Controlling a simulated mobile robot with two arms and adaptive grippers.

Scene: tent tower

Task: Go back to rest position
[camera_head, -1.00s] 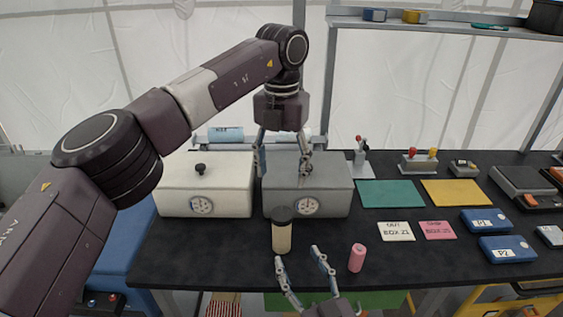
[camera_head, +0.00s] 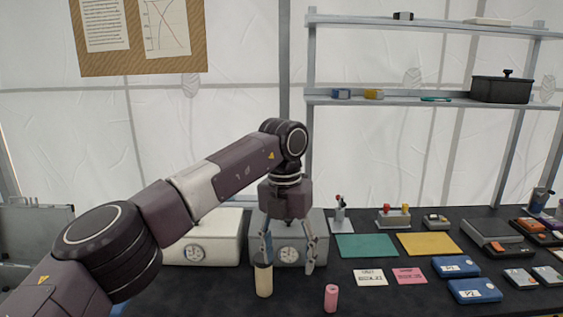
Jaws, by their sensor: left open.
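My left arm comes in from the left and reaches over the black table (camera_head: 215,295). My left gripper (camera_head: 287,268) points down in front of the grey box (camera_head: 317,228) with a round dial. Its two fingers are spread apart, with nothing seen between them. The left finger overlaps the top of a cream bottle (camera_head: 264,283) in the picture; I cannot tell whether they touch. My right gripper is outside the view.
A white box (camera_head: 222,243) stands left of the grey one. A pink roll (camera_head: 331,297) stands at the front. Green (camera_head: 366,246) and yellow (camera_head: 428,244) mats, blue cases (camera_head: 474,291) and trays fill the right. A shelf (camera_head: 430,101) stands behind the table.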

